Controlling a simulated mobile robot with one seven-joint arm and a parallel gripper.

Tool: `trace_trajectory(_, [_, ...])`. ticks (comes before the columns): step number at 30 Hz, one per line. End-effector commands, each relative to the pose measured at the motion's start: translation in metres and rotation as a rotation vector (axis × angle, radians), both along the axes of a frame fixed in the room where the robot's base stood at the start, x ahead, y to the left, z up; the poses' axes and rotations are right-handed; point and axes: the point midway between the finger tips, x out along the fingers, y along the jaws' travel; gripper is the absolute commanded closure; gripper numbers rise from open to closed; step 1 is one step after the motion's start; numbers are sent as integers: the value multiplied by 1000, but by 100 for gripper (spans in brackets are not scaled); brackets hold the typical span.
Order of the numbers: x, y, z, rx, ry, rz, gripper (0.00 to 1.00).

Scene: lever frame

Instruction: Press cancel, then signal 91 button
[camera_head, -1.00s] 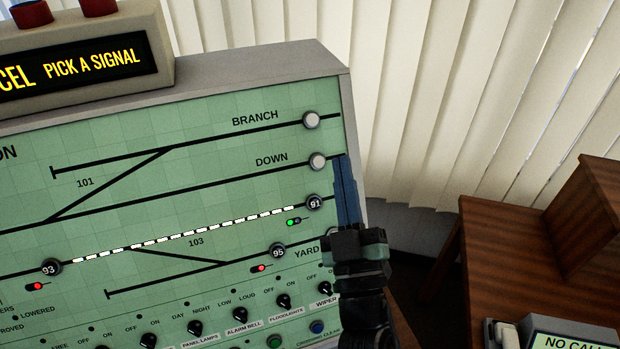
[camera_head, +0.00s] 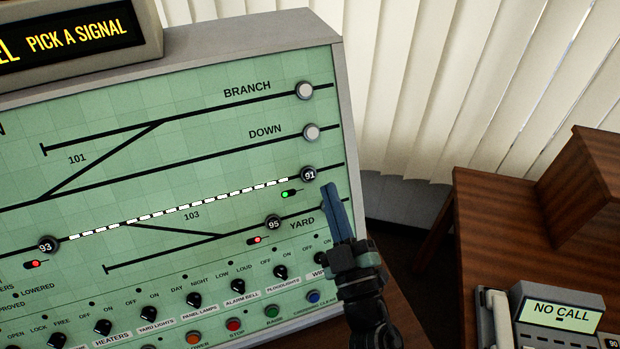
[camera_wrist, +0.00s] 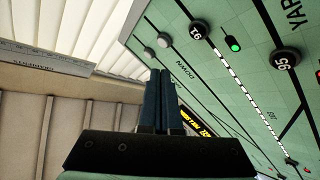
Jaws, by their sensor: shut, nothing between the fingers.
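The black signal 91 button (camera_head: 309,174) sits at the right end of a lit white track strip on the green panel (camera_head: 200,190). A green lamp (camera_head: 285,194) glows just below it. My gripper (camera_head: 328,187) is shut and empty, its blue fingertips just right of and below the 91 button in the head view. Whether it touches the panel cannot be told. In the wrist view, the 91 button (camera_wrist: 197,31) is up and right of the shut fingers (camera_wrist: 160,75). The display (camera_head: 80,35) reads "PICK A SIGNAL", with part of "CANCEL" cut off at the left edge.
Signal buttons 95 (camera_head: 274,223) and 93 (camera_head: 47,245) have red lamps near them. Grey buttons stand at BRANCH (camera_head: 305,90) and DOWN (camera_head: 311,132). Knobs and coloured buttons line the panel's lower edge. A wooden desk (camera_head: 510,225) with a "NO CALL" phone unit (camera_head: 560,310) is at right.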

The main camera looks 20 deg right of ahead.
Motion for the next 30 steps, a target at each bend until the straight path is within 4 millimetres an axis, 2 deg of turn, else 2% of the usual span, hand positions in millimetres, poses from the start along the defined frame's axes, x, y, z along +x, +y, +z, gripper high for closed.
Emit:
trace_trajectory(1, [8,0,-10,-1,-1,1,100])
trace_trajectory(12, [48,1,-28,-1,-1,1,100])
trace_trajectory(18, [56,1,-31,-1,0,0,100])
trace_trajectory(30, [57,1,-30,-1,0,0,100])
